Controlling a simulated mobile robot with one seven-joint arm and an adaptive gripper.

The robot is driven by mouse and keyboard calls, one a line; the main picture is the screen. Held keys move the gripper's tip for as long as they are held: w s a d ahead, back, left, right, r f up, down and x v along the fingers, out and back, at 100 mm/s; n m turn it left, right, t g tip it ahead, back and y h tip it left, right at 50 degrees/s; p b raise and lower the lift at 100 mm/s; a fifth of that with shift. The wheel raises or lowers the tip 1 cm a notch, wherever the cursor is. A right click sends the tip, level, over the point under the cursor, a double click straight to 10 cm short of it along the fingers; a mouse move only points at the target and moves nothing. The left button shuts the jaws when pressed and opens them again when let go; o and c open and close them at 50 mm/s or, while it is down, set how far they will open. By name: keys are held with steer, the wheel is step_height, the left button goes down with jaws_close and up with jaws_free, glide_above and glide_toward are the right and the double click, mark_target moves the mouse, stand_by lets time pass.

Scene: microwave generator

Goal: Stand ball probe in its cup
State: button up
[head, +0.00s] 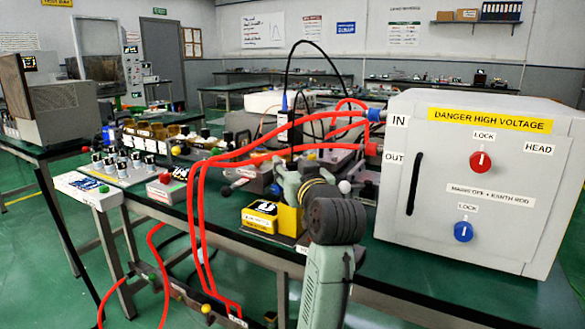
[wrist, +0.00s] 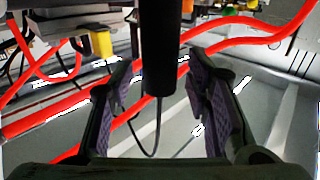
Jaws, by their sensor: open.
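A black cylinder (wrist: 160,45), which looks like the ball probe's handle, enters from the top of the wrist view. A thin black cable hangs in a loop below its lower end. My gripper (wrist: 159,75) is open, with one padded finger on each side of the cylinder and gaps showing on both sides. No ball is visible on the cylinder in this view. In the head view a black cable arches above the bench behind my arm. My arm hides part of the area there, and I cannot clearly tell the cup.
Thick red cables (head: 205,190) cross the bench and hang over its front edge; they also run behind my fingers in the wrist view. A large grey high-voltage cabinet (head: 470,250) stands at right. A yellow block (head: 262,215) and small equipment crowd the bench left of my arm.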

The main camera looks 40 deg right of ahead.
steer(key=v, duration=1.2)
steer(key=shift+f, duration=0.1)
